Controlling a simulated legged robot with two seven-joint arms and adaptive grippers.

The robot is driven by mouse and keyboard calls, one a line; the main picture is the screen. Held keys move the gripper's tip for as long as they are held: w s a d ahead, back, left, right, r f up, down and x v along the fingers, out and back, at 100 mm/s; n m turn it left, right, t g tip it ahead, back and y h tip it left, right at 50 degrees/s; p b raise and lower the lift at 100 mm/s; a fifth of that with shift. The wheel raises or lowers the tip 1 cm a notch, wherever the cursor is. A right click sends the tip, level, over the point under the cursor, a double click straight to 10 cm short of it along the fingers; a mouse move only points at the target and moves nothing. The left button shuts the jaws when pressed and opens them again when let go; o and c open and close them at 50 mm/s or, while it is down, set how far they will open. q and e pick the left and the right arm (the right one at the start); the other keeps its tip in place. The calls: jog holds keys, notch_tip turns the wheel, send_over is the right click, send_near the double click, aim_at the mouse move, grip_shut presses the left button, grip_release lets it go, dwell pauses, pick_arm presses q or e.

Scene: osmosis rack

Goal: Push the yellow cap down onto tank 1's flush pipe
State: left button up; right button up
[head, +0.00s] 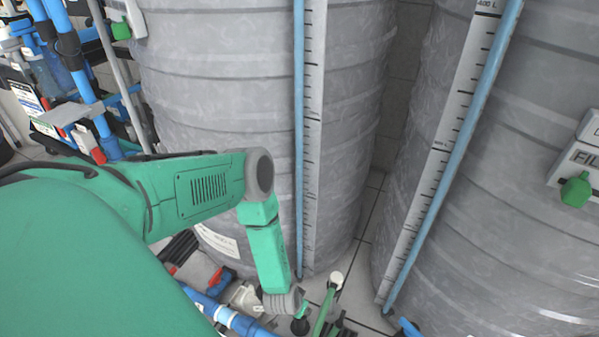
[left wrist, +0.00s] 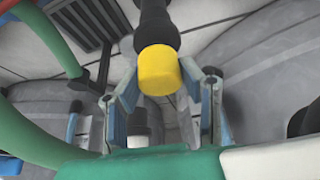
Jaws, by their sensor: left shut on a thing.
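The yellow cap (left wrist: 158,72) shows in the left wrist view, at the end of a black pipe (left wrist: 156,22). The cap and pipe look in line and touching; I cannot tell how far the cap is seated. My left gripper (left wrist: 171,80) has one finger on each side of the cap and is shut on it. The cap does not show there. My right gripper is in neither view.
Two large grey tanks (head: 215,95) (head: 510,200) with level scales stand close, leaving a narrow gap of tiled floor (head: 372,210). Blue pipes and a red-handled valve (head: 217,277) lie low at the left. A white-topped green part (head: 336,279) stands beside my wrist.

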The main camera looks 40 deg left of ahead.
pick_arm(q)
notch_tip(320, 180, up, 16)
jog(key=p, duration=0.6)
jog(key=shift+p, duration=0.4)
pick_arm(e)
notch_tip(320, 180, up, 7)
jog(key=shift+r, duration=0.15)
pick_arm(q)
jog(key=w+d+r+m, duration=0.1)
jog(key=w+d+r, duration=0.35)
jog(key=r, duration=0.45)
jog(key=w+d+r+m, duration=0.1)
jog(key=w+d+r, duration=0.3)
jog(key=r, duration=0.5)
notch_tip(320, 180, up, 18)
jog(key=w, duration=0.1)
jog(key=shift+w+d+r+h, duration=0.2)
jog(key=shift+d+h, duration=0.1)
jog(key=shift+h, duration=0.1)
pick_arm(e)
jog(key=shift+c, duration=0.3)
